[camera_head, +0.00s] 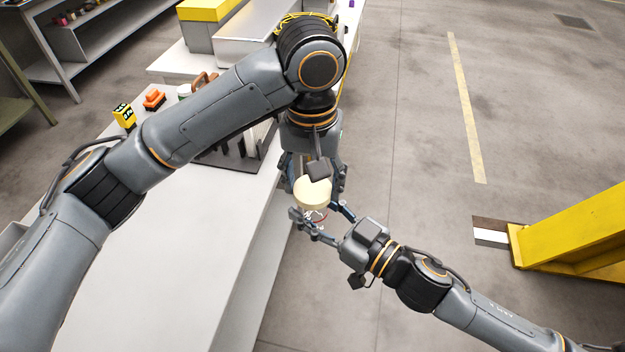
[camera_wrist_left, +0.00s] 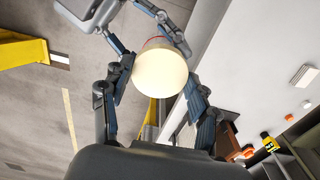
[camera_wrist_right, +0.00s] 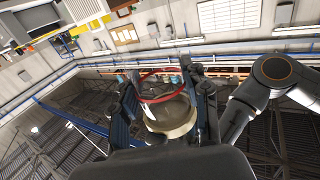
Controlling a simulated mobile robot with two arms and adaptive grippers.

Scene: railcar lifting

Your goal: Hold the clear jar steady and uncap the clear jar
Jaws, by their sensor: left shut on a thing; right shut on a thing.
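The clear jar (camera_head: 313,213) is held in the air beyond the table's right edge, with a round cream lid (camera_head: 312,190) at its top. My left gripper (camera_wrist_left: 160,80) comes from above, its fingers on either side of the lid. My right gripper (camera_head: 323,223) comes from the lower right and is shut around the jar below the lid. In the right wrist view, the clear jar (camera_wrist_right: 155,115) shows between the fingers with a red ring (camera_wrist_right: 162,88) and a tan disc behind the glass. Whether the lid is loose from the jar, I cannot tell.
The white table (camera_head: 150,270) is largely bare in front. A yellow-black box (camera_head: 124,115), an orange object (camera_head: 154,98) and a dark rack (camera_head: 235,150) stand farther back. A yellow beam (camera_head: 575,235) stands on the floor at right. Open floor lies right of the table.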

